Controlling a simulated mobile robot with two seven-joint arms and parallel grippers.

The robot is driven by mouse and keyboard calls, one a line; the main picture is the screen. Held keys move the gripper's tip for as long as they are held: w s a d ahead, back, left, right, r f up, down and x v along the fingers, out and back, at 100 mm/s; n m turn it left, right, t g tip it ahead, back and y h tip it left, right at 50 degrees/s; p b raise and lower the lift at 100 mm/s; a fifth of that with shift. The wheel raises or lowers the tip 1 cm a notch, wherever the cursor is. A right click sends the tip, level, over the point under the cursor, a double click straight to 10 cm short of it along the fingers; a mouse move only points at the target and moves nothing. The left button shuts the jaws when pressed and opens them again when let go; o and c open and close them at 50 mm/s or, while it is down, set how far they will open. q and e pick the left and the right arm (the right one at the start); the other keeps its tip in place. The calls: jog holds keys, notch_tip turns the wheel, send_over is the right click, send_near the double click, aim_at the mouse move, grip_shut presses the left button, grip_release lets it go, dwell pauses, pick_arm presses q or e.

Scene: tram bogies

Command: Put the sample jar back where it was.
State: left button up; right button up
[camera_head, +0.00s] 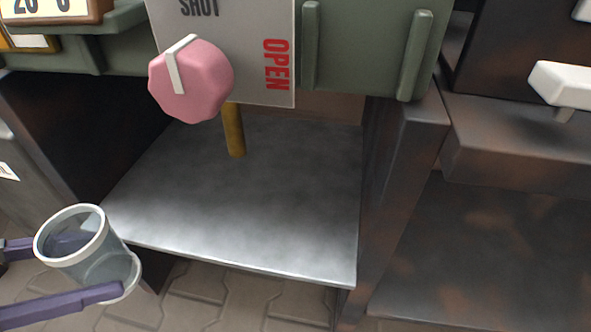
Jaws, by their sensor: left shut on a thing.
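The sample jar (106,266) is a clear, greyish cylinder with a pale rim at its open top and a pale base. It is at the lower left, tilted in the picture. My left gripper (88,262) has purple fingers, one on each side of the jar, and is shut on it. The far fingertip is hidden behind the jar. The jar appears in front of the left front corner of a bare grey metal shelf (250,200). Whether it holds anything is unclear. My right gripper is out of view.
Above the shelf, a pink knob (205,82) with a white pointer sits on a plate (270,20) marked SHUT and OPEN. A yellow pipe (233,132) hangs below it. A dark upright (395,180) bounds the shelf's right side. A white handle (562,85) is at the right.

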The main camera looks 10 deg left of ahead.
pick_arm(q)
notch_tip(320, 180, down, 5)
jog(key=b, duration=0.7)
send_over(253, 253)
jog(key=shift+f, duration=0.2)
notch_tip(253, 253, down, 4)
jog(key=b, duration=0.4)
jog(key=shift+r, duration=0.25)
jog(key=o, duration=1.5)
jog(key=shift+f, duration=0.2)
jog(key=shift+c, duration=0.2)
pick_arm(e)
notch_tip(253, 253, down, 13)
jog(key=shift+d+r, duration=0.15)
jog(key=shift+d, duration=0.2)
